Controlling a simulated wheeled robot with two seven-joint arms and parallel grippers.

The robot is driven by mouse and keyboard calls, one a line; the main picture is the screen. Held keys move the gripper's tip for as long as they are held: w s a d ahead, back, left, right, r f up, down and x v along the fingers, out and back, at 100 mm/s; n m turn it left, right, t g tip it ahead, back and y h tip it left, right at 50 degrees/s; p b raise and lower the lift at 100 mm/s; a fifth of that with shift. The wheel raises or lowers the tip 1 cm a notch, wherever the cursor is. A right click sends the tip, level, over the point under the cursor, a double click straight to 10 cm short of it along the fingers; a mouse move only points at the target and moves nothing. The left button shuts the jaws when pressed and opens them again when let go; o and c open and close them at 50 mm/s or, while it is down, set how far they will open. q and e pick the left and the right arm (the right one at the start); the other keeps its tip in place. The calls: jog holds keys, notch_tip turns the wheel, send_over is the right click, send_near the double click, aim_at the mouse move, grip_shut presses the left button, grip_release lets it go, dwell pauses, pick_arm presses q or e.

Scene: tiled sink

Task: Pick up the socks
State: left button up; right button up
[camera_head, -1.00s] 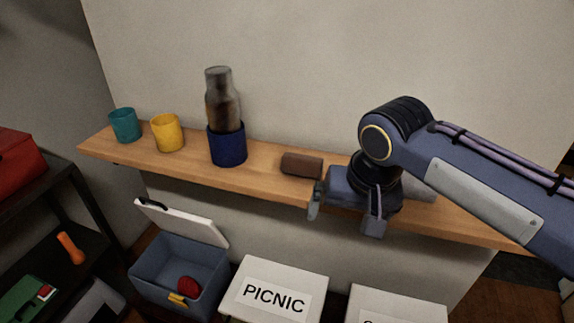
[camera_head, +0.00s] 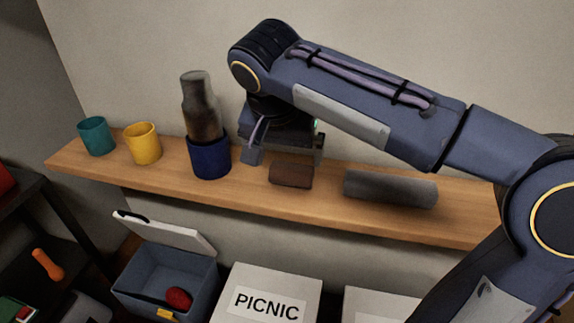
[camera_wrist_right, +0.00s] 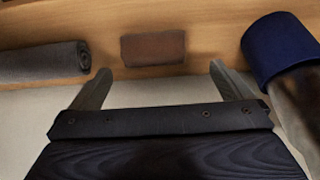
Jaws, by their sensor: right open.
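A small brown bundle (camera_head: 290,174), probably the socks, lies on the wooden shelf (camera_head: 120,176). It also shows in the right wrist view (camera_wrist_right: 153,47), ahead of the fingers and roughly between them. My right gripper (camera_head: 286,158) is open and empty, close above and behind the bundle in the head view. In the right wrist view its two fingers (camera_wrist_right: 160,72) stand apart with a gap to the bundle. My left gripper is not in view.
A dark blue cup-like holder (camera_head: 210,158) with a dark bottle (camera_head: 200,105) stands left of the bundle. A grey roll (camera_head: 390,188) lies right of it. Yellow (camera_head: 142,145) and teal cups (camera_head: 96,137) stand farther left. A PICNIC box (camera_head: 265,285) and an open blue bin (camera_head: 165,280) are below.

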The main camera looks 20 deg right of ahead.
aim_at(292, 165)
jog(key=x, duration=0.4)
jog(key=d+x, duration=0.1)
jog(key=x, duration=0.2)
jog(key=c, duration=1)
